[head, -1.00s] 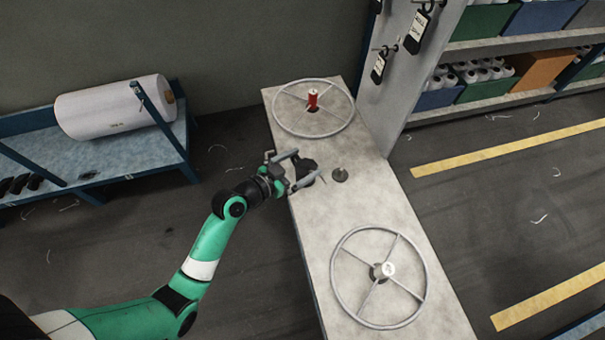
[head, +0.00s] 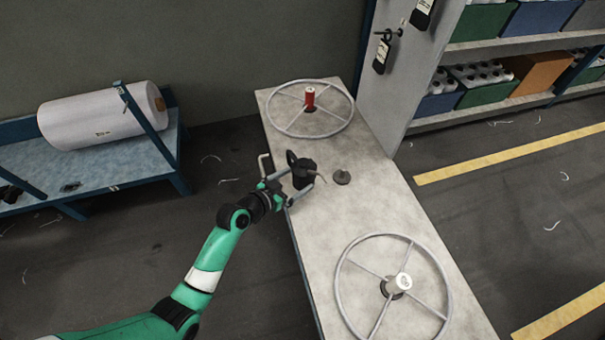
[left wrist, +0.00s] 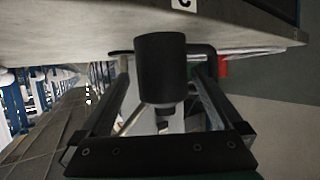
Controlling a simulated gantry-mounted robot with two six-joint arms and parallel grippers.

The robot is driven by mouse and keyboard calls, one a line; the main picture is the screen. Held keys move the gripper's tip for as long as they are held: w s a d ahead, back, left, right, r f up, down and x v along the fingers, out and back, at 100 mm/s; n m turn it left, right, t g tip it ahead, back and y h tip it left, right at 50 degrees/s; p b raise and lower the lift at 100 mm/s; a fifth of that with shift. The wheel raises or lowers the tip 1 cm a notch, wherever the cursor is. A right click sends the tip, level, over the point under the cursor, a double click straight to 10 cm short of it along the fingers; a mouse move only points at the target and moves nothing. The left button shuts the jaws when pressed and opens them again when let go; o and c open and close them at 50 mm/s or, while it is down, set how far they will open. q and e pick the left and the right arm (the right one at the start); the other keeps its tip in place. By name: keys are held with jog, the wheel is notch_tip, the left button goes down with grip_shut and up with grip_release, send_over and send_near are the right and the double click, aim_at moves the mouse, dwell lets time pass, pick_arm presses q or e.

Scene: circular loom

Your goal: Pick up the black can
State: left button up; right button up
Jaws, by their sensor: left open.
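The black can (head: 304,174) stands near the left edge of the grey table, with a handle and a thin spout pointing right. My left gripper (head: 288,180) is open at the table's left edge, facing the can. In the left wrist view, the dark body of the can (left wrist: 160,68) shows centrally between the two spread fingers, toward their far ends. I cannot tell whether either finger touches it. My right gripper is not in view.
On the table (head: 360,215), a small dark round piece (head: 342,177) sits right of the can. A wheel with a red spool (head: 310,97) lies behind, and another with a white spool (head: 398,284) in front. A bench with a white roll (head: 100,115) stands left.

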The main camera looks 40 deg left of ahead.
aim_at(304, 174)
pick_arm(q)
jog(key=b+x, duration=0.3)
jog(key=x, duration=0.2)
jog(key=shift+w+a, duration=0.1)
jog(key=shift+a, duration=0.05)
jog(key=shift+r, duration=0.1)
jog(key=c, duration=1.4)
